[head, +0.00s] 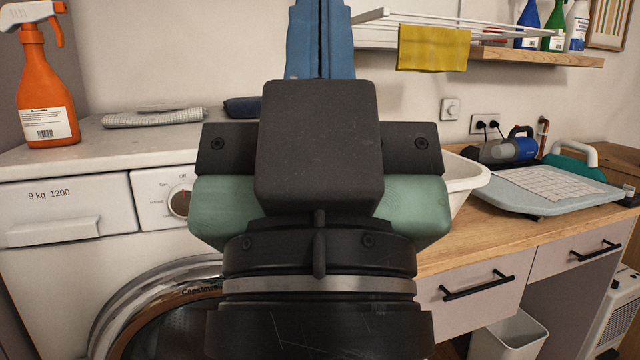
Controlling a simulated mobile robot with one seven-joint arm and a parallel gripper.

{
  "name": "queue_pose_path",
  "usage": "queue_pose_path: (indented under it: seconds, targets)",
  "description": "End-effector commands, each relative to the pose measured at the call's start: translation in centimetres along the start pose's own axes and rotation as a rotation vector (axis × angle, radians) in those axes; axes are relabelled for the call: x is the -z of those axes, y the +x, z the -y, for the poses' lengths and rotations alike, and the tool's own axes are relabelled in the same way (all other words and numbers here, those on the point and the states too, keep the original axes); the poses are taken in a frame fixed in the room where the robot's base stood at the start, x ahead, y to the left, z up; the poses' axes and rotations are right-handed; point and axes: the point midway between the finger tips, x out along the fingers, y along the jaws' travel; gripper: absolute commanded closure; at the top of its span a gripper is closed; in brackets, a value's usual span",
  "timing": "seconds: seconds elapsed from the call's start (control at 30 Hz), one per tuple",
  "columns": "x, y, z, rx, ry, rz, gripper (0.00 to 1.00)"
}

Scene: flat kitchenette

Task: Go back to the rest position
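My gripper (321,40) is raised in the middle of the head view, in front of the wall above the counter. Its two blue fingers point up and lie side by side with only a thin dark line between them. Nothing shows between them, but their tips are cut off by the top edge. My dark wrist and the green-sided hand hide part of the washing machine (80,255) and the white basin (465,178).
An orange spray bottle (45,90) stands on the washing machine at left, with folded grey cloth (155,118) behind. A yellow cloth (433,48) hangs from the rack (385,36). A pale blue board (550,190) lies on the wooden counter (455,250) at right.

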Motion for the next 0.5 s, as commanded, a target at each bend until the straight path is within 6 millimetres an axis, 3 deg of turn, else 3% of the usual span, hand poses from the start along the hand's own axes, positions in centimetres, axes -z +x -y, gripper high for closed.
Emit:
queue_pose_path:
  seconds: [0.03, 0.5]
  targets:
    - [2.3, 2.5, 0.0, 0.000, 0.001, 0.001, 1.00]
    - [12.4, 13.2, 0.0, 0.001, 0.003, 0.002, 1.00]
